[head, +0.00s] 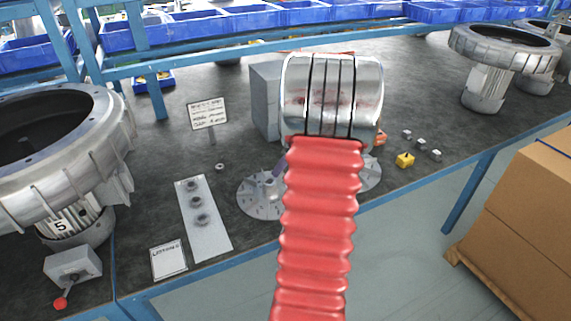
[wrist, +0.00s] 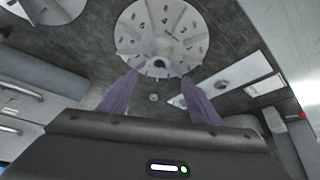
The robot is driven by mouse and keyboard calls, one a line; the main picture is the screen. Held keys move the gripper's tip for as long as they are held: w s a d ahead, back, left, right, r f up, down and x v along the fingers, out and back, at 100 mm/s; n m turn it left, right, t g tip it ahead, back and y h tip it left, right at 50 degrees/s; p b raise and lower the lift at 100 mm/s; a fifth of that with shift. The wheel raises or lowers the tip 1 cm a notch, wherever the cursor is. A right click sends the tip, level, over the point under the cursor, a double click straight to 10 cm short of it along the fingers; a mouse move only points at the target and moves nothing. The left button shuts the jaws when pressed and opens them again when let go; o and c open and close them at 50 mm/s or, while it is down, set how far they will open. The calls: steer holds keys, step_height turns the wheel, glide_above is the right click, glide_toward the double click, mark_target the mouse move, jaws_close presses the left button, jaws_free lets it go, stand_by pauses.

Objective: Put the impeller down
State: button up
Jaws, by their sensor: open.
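A light grey, round finned impeller (head: 258,200) lies on the dark bench top, left of my arm in the head view. In the wrist view the impeller (wrist: 150,45) is at the top centre, its near edge by my fingertips. My gripper (wrist: 162,77) is open, its two purple fingers spread apart with nothing seen between them. In the head view only a bit of one purple finger (head: 279,167) shows above the impeller; my arm hides the rest. I cannot tell whether the fingers touch the impeller.
A second grey disc (head: 371,173) is partly hidden right of my arm. A metal strip with nuts (head: 203,216) lies left of the impeller. A grey block (head: 265,100) stands behind. A yellow piece (head: 405,160) and small cubes lie right. The bench's front edge is close.

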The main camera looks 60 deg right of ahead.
steer(key=shift+a, duration=0.1)
steer(key=w+a+r, duration=0.2)
steer(key=a+r, duration=0.2)
steer(key=a, duration=0.5)
steer(key=w+a+r+g, duration=0.1)
steer(key=w+a+r, duration=0.15)
steer(key=a, duration=0.65)
steer(key=w+a+r, duration=0.2)
steer(key=a+r, duration=0.3)
steer(key=a, duration=0.4)
steer(key=s+a+r, duration=0.1)
steer(key=s+a, duration=0.5)
steer(key=a, duration=0.5)
steer(key=s+a+r, duration=0.1)
steer(key=s+a, duration=0.6)
steer(key=a, duration=0.4)
steer(key=shift+s+a+r+t, duration=0.15)
steer(key=shift+s+r+t, duration=0.1)
steer(key=shift+t, duration=0.15)
